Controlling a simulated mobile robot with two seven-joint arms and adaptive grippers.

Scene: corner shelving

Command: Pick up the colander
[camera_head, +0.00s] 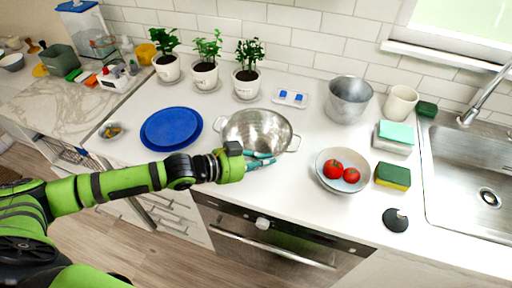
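The colander (258,127) is a shiny metal bowl with two loop handles, standing upright on the white counter in the middle of the head view. My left arm comes in from the left, and my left gripper (262,160) is at the colander's near side, close to its front rim. Its teal fingers show only in part, and I cannot tell whether they touch the colander or how far apart they are. The gripper body hides a little of the colander's front left. My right gripper is not in view.
Blue plates (171,128) lie left of the colander. A bowl with tomatoes (342,171) stands to the right. Potted plants (247,70) stand behind, with a metal pot (349,98) at the back right. The sink (470,180) is far right. The counter's front edge runs below the gripper.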

